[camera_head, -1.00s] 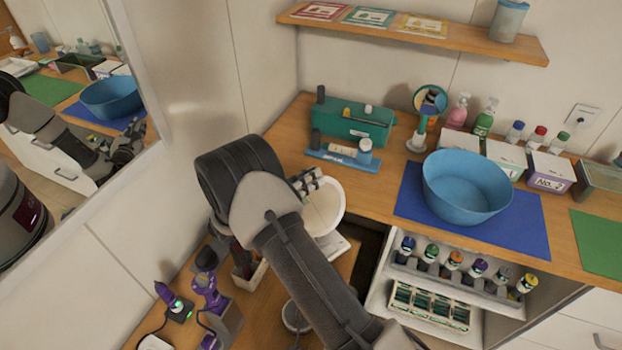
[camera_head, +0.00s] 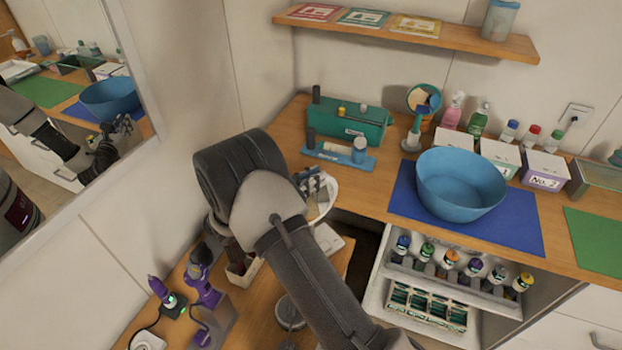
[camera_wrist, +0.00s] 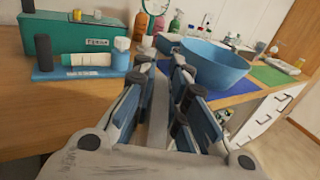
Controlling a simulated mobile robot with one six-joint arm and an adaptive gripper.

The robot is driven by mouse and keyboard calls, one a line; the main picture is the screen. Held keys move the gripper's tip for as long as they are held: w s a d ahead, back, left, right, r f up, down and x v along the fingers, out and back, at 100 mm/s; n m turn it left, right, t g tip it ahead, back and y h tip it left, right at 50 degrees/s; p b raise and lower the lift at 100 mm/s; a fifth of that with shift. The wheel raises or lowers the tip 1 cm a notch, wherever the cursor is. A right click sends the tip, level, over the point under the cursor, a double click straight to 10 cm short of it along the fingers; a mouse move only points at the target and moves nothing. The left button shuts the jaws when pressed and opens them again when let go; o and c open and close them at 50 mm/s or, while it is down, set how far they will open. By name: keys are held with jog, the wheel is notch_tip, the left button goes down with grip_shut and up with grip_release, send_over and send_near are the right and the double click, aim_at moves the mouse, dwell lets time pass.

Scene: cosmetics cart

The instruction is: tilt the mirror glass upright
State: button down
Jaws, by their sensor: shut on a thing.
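The round mirror glass (camera_head: 331,198) has a pale rim and stands above a white base (camera_head: 328,239) on the lower wooden surface, in the middle of the head view. My gripper (camera_head: 314,184) is at its upper edge and hides part of it. In the wrist view my gripper's fingers (camera_wrist: 160,95) are closed on a thin grey strip, the edge of the mirror glass (camera_wrist: 157,112). The glass shows as a partly hidden oval, so its exact tilt is hard to tell.
A blue bowl (camera_head: 460,187) sits on a blue mat (camera_head: 405,205) to the right. A teal box (camera_head: 350,120) and a blue tray (camera_head: 338,156) lie behind my gripper. An open drawer (camera_head: 375,290) with bottles is at the right. Purple tools (camera_head: 203,285) stand at lower left.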

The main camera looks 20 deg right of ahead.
jog(key=shift+s, duration=0.15)
dwell(0.3)
jog(key=c, duration=1.6)
grip_release()
jog(key=v, duration=0.7)
jog(key=shift+s+a, duration=0.1)
jog(key=shift+a, duration=0.1)
